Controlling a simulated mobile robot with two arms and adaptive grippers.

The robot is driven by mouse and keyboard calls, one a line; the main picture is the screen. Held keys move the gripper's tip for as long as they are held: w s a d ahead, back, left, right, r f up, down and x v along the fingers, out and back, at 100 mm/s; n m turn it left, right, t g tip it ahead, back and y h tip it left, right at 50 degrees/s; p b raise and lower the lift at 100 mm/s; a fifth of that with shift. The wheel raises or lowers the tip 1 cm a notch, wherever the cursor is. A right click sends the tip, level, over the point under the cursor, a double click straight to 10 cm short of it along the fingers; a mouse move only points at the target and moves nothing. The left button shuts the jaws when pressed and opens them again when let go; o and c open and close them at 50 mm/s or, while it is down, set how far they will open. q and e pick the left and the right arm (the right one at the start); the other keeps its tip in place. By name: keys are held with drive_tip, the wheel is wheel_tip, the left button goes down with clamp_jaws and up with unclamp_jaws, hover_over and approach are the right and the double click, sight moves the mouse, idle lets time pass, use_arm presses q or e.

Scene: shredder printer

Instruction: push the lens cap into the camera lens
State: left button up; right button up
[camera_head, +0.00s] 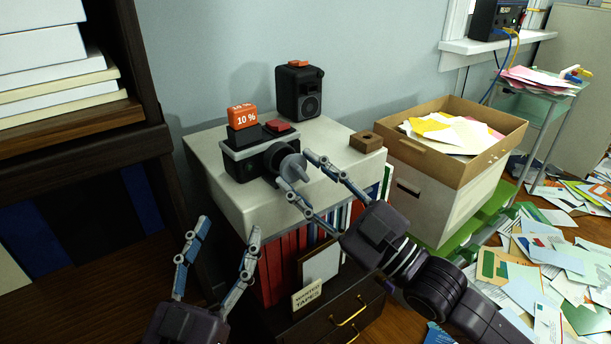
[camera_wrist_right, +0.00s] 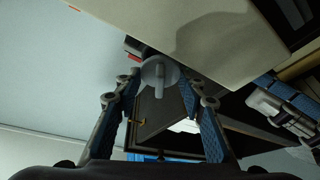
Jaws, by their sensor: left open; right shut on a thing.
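The camera (camera_head: 250,162) is black and pale grey. It stands on the white cabinet top with its lens facing front right. The lens cap (camera_head: 293,168), a grey disc with a raised grip, is right at the lens front and hides much of it. I cannot tell whether it is seated or only close. My right gripper (camera_head: 296,169) is shut on the lens cap, which also shows between the fingertips in the right wrist view (camera_wrist_right: 158,76). My left gripper (camera_head: 229,228) is open and empty, low in front of the cabinet.
An orange "10 %" block (camera_head: 242,118) sits on the camera. A black speaker-like box (camera_head: 299,93) and a brown block (camera_head: 366,142) stand on the white cabinet top (camera_head: 222,197). A cardboard box of papers (camera_head: 408,151) is at right. The cabinet top's front left is clear.

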use_arm(q)
drive_tip(key=shift+w+f, duration=0.1)
use_arm(e)
drive_tip(key=shift+w+a, duration=0.1)
drive_tip(key=shift+w, duration=0.05)
use_arm(q)
drive_tip(key=shift+w+f+g, duration=0.2)
drive_tip(key=shift+f+g, duration=0.2)
drive_tip(key=shift+f, duration=0.15)
use_arm(e)
drive_tip(key=shift+w+a, duration=0.3)
use_arm(q)
drive_tip(key=shift+f, duration=0.1)
use_arm(e)
drive_tip(key=shift+w, duration=0.1)
use_arm(q)
drive_tip(key=shift+w+f+g+p, duration=0.1)
drive_tip(key=shift+f+g+p, duration=0.25)
drive_tip(key=shift+f, duration=0.35)
use_arm(e)
drive_tip(key=shift+w+a, duration=0.3)
drive_tip(key=shift+w, duration=0.05)
